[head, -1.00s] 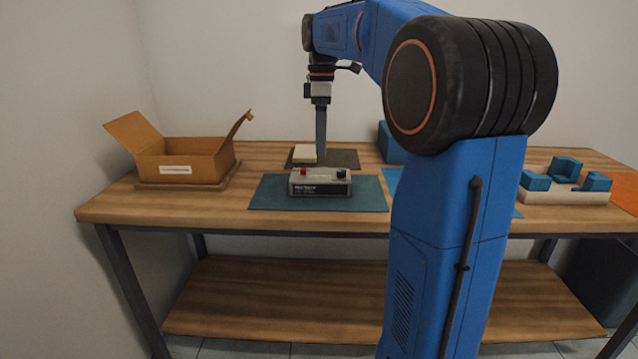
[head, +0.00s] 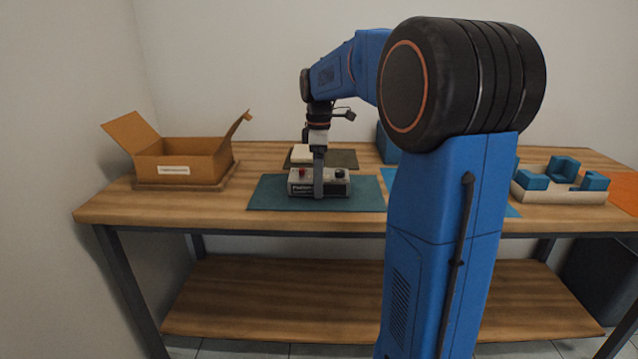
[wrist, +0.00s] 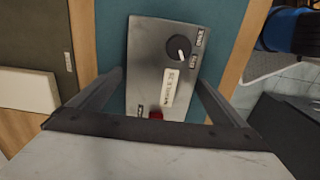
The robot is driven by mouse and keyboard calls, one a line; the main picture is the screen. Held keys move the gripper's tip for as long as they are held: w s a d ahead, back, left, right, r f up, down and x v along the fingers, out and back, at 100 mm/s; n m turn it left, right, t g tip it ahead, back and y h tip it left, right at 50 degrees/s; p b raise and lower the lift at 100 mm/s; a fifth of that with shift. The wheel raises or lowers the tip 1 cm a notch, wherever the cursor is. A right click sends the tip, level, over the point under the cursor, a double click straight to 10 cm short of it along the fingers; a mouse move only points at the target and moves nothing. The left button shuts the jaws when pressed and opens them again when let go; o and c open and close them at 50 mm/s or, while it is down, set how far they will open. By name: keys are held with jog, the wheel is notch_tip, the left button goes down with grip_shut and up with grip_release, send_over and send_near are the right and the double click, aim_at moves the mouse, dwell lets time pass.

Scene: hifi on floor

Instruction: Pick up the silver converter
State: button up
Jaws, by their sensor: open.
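The silver converter (head: 301,187) is a small grey box with a red button and a black knob, lying on a dark teal mat (head: 270,194) near the table's front edge. In the wrist view the converter (wrist: 152,70) shows its top face, with the black knob far off and the red button close to my gripper's palm. My gripper (head: 318,194) points straight down at the converter and hides the middle of it in the head view. In the wrist view the open fingers stand one on each side of the converter; I cannot tell whether they touch it.
An open cardboard box (head: 185,162) stands at the left. Behind the converter a pale block (head: 302,153) lies on a dark mat (head: 343,158). At the right are a blue box (head: 387,146) and a cream tray (head: 540,193) with blue blocks.

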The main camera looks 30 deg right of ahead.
jog(key=shift+f, duration=0.25)
jog(key=c, duration=1.9)
jog(key=shift+r, duration=0.1)
jog(key=shift+c, duration=0.2)
jog(key=shift+r, duration=0.1)
